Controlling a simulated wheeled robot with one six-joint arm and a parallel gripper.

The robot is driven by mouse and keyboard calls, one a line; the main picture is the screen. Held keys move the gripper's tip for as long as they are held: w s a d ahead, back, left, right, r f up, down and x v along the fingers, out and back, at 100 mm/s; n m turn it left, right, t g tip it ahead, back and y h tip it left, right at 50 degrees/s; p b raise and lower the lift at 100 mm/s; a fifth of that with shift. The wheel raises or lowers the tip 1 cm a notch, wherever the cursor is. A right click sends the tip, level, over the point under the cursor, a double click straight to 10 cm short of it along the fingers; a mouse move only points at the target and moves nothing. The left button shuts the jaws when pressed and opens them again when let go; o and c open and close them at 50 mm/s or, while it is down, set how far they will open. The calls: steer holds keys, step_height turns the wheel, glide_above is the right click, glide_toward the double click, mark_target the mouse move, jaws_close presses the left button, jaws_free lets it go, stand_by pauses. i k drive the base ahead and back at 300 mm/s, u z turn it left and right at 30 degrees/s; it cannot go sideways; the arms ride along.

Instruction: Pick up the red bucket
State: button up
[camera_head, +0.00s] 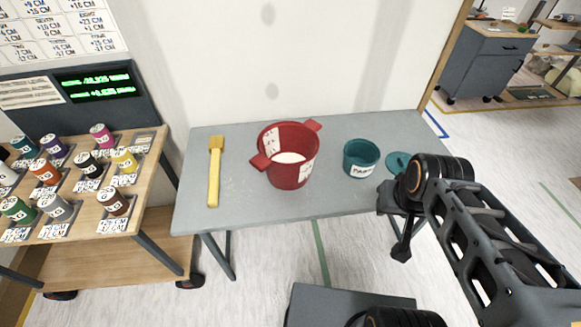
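The red bucket (290,172) stands upright on the middle of the grey table (235,198). It has two side handles, a white label and white contents inside. My arm comes in from the lower right, and my gripper (402,250) is at the table's front right edge, right of the bucket and apart from it. The gripper points downward and looks empty. Its fingers are small and dark here, so I cannot tell whether they are open or shut.
A yellow brush-like tool (214,172) lies left of the bucket. A teal pot (360,158) stands to its right, with a teal lid (398,162) partly behind my arm. A wooden shelf (150,200) with several labelled cans adjoins the left side. A wall rises behind the table.

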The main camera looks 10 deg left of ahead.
mark_target(288, 150)
steer(key=z, duration=0.4)
steer(key=i, duration=0.65)
steer(key=u, duration=2.55)
